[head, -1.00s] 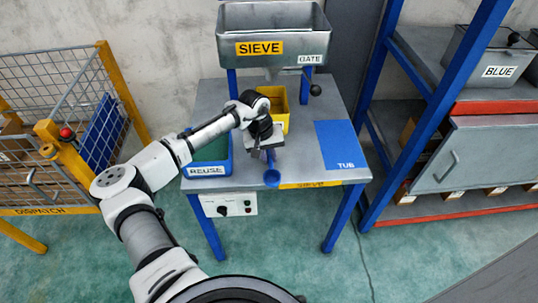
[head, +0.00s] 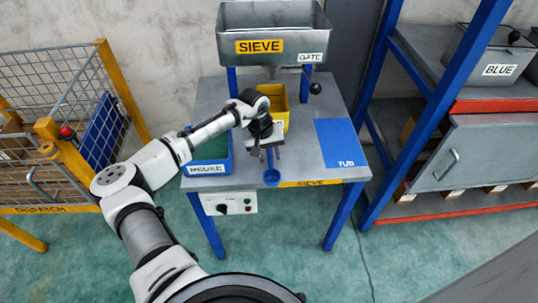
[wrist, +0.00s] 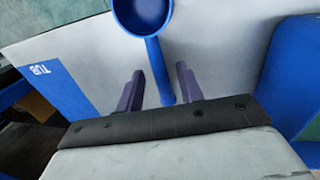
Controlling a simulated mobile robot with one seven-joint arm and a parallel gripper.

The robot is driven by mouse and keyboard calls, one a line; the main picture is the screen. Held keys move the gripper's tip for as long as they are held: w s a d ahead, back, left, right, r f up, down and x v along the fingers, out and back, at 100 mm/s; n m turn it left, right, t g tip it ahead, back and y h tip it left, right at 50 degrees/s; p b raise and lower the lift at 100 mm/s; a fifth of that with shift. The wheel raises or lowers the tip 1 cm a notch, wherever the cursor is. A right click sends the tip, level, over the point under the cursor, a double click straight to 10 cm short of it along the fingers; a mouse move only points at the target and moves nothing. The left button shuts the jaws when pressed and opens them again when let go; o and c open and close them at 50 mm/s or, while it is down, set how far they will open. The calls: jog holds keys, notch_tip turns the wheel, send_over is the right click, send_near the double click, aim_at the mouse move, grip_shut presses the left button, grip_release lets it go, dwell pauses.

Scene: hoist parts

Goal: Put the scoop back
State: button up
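The blue scoop (head: 271,177) lies near the front edge of the sieve table, its bowl toward the front. In the wrist view, the scoop's bowl (wrist: 143,14) is at the top and its handle points back between my two purple fingers. My gripper (wrist: 159,70) is open around the handle, with a visible gap on each side. In the head view, my gripper (head: 270,156) is just behind the bowl, low over the table.
The blue REUSE bin (head: 208,169) stands left of my gripper and a yellow tub (head: 272,103) behind it, under the sieve (head: 272,35). The blue TUB mat (head: 341,144) at the right is bare. A rack (head: 443,95) stands further right.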

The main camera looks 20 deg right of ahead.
notch_tip(320, 180, up, 12)
jog(key=a+b, duration=0.2)
jog(key=shift+w+f, duration=0.25)
jog(key=shift+w, duration=0.15)
jog(key=shift+c, duration=0.5)
dwell(0.5)
